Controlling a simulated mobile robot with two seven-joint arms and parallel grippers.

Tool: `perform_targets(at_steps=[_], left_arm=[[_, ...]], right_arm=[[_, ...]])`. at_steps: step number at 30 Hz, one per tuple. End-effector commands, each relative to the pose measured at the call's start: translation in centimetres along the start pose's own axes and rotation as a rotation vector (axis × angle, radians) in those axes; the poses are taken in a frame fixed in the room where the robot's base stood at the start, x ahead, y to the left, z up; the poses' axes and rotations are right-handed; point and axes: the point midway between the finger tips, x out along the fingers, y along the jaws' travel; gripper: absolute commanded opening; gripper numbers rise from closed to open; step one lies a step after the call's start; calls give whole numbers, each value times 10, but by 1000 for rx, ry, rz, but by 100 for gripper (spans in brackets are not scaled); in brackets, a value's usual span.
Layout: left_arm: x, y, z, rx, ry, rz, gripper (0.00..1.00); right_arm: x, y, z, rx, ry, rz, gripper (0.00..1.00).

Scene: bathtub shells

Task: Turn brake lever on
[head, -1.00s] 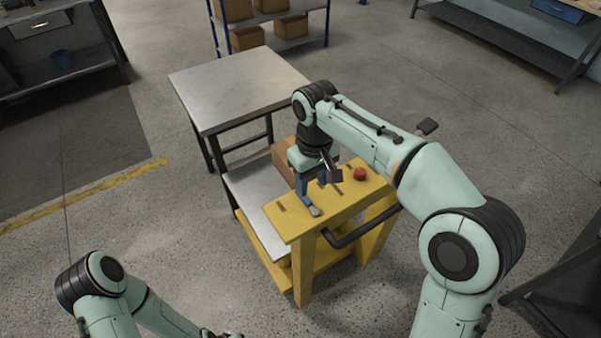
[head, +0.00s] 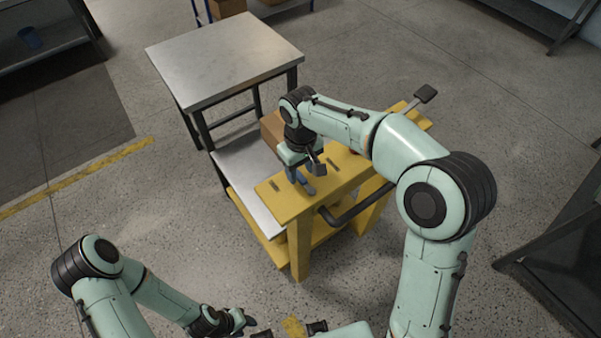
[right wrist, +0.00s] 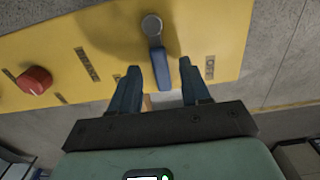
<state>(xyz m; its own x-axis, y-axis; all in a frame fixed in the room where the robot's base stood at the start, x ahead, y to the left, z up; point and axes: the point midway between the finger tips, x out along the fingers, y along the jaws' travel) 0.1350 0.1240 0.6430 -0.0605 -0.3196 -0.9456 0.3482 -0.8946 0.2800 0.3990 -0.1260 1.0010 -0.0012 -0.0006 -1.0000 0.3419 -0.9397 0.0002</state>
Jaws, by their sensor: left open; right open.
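The lever has a grey round pivot (right wrist: 151,25) and a blue handle (right wrist: 160,70) on a yellow panel (right wrist: 215,20). I take it for the brake lever. In the right wrist view the handle hangs down from the pivot between the fingers of my right gripper (right wrist: 160,92), with gaps on both sides. My right gripper is open. In the head view this gripper (head: 298,176) is over the near-left part of the yellow panel (head: 282,205), and the lever is hard to make out beside it. My left gripper (head: 252,325) is open and empty at the bottom edge, away from the panel.
A red button (right wrist: 34,80) is on the panel left of the lever. A dark pad on a stalk (head: 425,94) stands at the panel's far end. A black bar (head: 355,207) runs along its front. A metal cart (head: 225,60) with a cardboard box (head: 272,127) stands behind.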

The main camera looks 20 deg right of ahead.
Motion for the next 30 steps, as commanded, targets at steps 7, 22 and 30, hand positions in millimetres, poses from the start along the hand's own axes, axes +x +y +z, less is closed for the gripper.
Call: perform_targets(at_steps=[7,22,30], left_arm=[[2,-1,1,0,-1,0,43],[2,-1,1,0,-1,0,43],[2,-1,1,0,-1,0,43]], right_arm=[[17,0,0,1,1,0,47],[17,0,0,1,1,0,0],[16,2,0,31,1,0,0]])
